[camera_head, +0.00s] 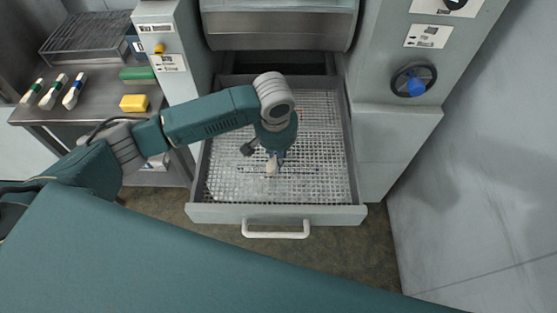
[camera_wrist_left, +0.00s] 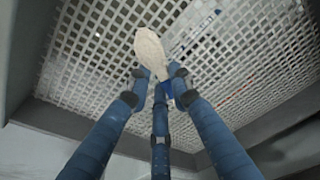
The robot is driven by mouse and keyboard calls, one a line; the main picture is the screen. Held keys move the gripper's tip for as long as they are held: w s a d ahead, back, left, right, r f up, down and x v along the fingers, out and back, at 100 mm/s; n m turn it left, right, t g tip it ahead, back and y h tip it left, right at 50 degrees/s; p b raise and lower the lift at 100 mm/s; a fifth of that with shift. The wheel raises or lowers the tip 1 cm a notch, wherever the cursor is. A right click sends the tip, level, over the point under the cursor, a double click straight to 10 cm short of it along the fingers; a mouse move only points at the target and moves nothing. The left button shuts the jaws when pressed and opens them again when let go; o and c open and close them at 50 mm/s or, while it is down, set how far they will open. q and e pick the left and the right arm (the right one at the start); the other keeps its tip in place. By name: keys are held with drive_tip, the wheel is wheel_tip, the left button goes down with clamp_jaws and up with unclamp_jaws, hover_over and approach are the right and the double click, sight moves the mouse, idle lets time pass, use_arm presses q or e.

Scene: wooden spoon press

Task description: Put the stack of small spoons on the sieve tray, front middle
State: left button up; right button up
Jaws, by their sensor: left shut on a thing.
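The sieve tray (camera_head: 225,190) is a pale perforated sheet inside a pulled-out grey drawer, and its grid also fills the left wrist view (camera_wrist_left: 85,60). My left gripper (camera_head: 276,157) is over the front middle part of the tray. It is shut on the stack of small spoons (camera_wrist_left: 152,52), seen as one pale wooden spoon bowl with a blue band partly visible between the fingers. The spoon bowl shows in the head view (camera_head: 271,168), pointing toward the drawer front. I cannot tell whether the spoons touch the tray. My right gripper is not in view.
The drawer has a white handle (camera_head: 275,234) and raised side walls. On the steel table (camera_head: 95,100) at left are several spoon stacks with coloured bands (camera_head: 53,91), a yellow sponge (camera_head: 134,103), a green block (camera_head: 138,73) and a wire rack (camera_head: 90,35).

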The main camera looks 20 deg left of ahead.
use_arm(q)
drive_tip(key=shift+f, duration=1.9)
drive_tip(key=shift+f, duration=0.15)
drive_tip(key=o, duration=0.9)
drive_tip(key=r, duration=0.4)
drive_tip(key=s+r, duration=0.1)
drive_tip(key=r, duration=0.3)
drive_tip(key=s+r, duration=0.1)
drive_tip(key=r, duration=0.3)
drive_tip(key=shift+r, duration=0.15)
